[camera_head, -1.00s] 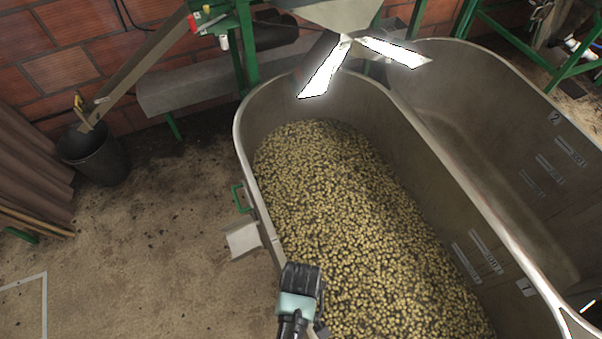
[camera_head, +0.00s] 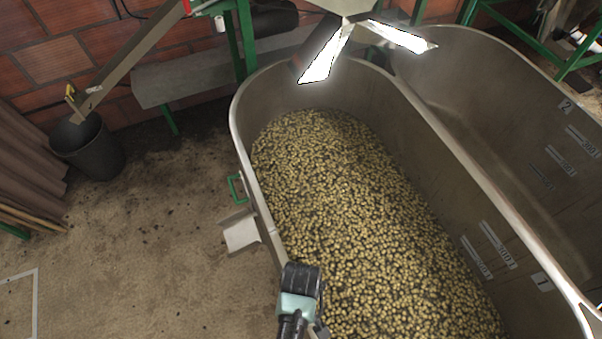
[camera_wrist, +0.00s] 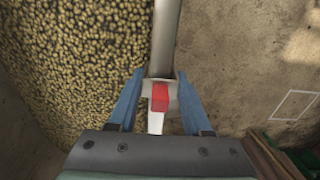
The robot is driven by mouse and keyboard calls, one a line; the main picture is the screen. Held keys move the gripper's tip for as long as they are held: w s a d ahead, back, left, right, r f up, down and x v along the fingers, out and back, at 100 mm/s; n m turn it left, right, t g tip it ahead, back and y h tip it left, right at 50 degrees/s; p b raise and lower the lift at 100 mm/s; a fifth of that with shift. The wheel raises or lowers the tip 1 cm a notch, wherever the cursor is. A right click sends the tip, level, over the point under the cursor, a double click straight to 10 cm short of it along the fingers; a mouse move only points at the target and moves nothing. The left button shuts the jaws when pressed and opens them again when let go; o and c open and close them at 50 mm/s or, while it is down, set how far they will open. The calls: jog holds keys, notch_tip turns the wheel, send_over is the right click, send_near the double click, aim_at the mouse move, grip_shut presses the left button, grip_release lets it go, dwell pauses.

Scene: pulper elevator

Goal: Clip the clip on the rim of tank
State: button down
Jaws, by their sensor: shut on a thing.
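The steel tank (camera_head: 237,135), labelled 1, is filled with yellowish coffee fruit. Its rim also shows as a grey strip in the wrist view (camera_wrist: 166,38). My gripper (camera_head: 305,305) is over the tank's near left rim in the head view. In the wrist view my gripper (camera_wrist: 160,80) has its blue fingers on both sides of the clip (camera_wrist: 159,97), a pale piece with a red block. The clip lines up with the rim. I cannot tell whether it touches or grips the rim. The clip is not clear in the head view.
A second, empty tank (camera_head: 490,75) labelled 2 adjoins on the right. A bright metal chute (camera_head: 325,55) hangs over the tank's far end. A green handle (camera_head: 236,187) and a small spout (camera_head: 241,231) stick out on the left. A dark bucket (camera_head: 88,150) stands by the wall; floor between is clear.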

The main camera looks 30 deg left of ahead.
jog(key=shift+f, duration=0.15)
jog(key=shift+c, duration=1.3)
grip_release()
notch_tip(320, 180, up, 13)
jog(key=shift+f+p, duration=0.1)
jog(key=shift+p, duration=0.4)
